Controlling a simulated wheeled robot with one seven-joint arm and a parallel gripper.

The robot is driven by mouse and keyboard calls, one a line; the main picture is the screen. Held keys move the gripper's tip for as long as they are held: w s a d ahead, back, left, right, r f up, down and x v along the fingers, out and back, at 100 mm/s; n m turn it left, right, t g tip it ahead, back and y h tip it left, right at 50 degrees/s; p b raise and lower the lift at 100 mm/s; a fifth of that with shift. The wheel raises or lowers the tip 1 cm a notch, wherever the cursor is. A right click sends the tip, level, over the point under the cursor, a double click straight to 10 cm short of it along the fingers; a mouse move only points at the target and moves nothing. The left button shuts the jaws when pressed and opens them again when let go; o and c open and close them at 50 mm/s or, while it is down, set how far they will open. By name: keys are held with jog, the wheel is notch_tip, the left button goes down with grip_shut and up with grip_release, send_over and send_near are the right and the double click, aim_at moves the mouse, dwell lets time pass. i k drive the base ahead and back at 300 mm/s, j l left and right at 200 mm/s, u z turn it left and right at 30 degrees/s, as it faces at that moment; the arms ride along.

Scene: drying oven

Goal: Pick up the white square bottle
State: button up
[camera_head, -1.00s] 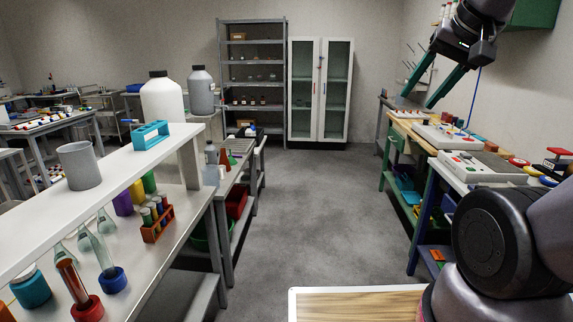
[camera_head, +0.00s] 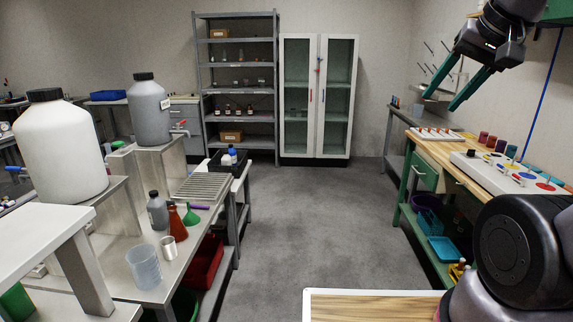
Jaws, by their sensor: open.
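No bottle stands out clearly as white and square. A large white jug with a black cap (camera_head: 58,150) stands upright on a metal stand at the left; it looks rounded. Small white bottles, one with a blue cap (camera_head: 232,154), are in a dark crate (camera_head: 232,169) on the left bench; their shape is too small to tell. My gripper (camera_head: 438,102) is raised at the upper right, its green fingers apart with nothing between them. It is far from these bottles.
A shelf (camera_head: 236,65) and glass cabinet (camera_head: 318,95) are at the back. The aisle floor (camera_head: 305,220) is clear. A wooden bench (camera_head: 445,150) is right.

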aim_at(227, 160)
jog(key=i+z, duration=0.1)
jog(key=i, duration=1.75)
jog(key=i+u, duration=0.4)
jog(key=i+l+u, duration=0.15)
jog(key=i+u, duration=0.2)
jog(key=i+l+u, duration=0.2)
jog(key=i+u, duration=0.2)
jog(key=i+l+u, duration=0.25)
jog(key=u, duration=0.15)
jog(key=i+l+u, duration=0.35)
